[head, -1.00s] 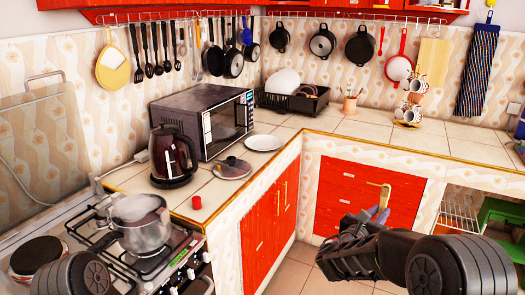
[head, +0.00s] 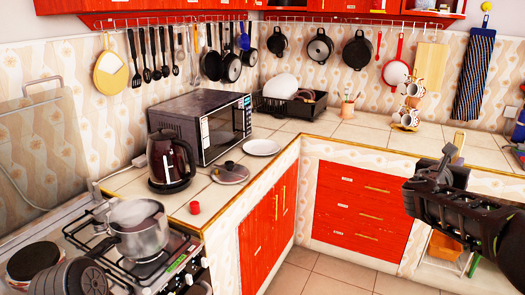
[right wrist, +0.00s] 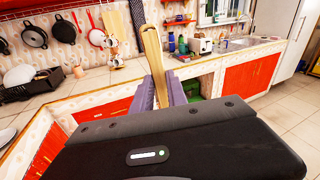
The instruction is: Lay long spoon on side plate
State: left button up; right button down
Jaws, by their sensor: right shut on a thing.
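The long spoon (right wrist: 152,55) is a pale wooden one, standing up between the purple fingers of my right gripper (right wrist: 161,92) in the right wrist view. In the head view my right gripper (head: 449,155) is at the right, in front of the counter, with a bit of the wooden spoon (head: 459,139) showing beyond its fingers. The side plate (head: 262,147) is a flat white plate lying empty on the counter, right of the microwave. It is far to the left of the gripper.
A microwave (head: 203,122) and a kettle (head: 170,160) stand left of the plate. A dish rack (head: 290,104) is behind. The right counter has clear tiles (head: 375,134).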

jog(key=shift+a+f, duration=0.1)
dwell(0.3)
jog(key=s+a+f+n+t, duration=0.1)
jog(key=s+a+f, duration=0.2)
jog(key=a+f, duration=2.4)
jog(key=s+a+f+m+g, duration=0.1)
jog(key=s+a+f, duration=0.2)
jog(key=s+f, duration=0.55)
jog(key=s+d+r+m+g+h, duration=0.1)
jog(key=s+r, duration=0.2)
jog(key=s, duration=0.3)
jog(key=shift+s+d+r, duration=0.35)
jog(key=shift+s+r, duration=0.05)
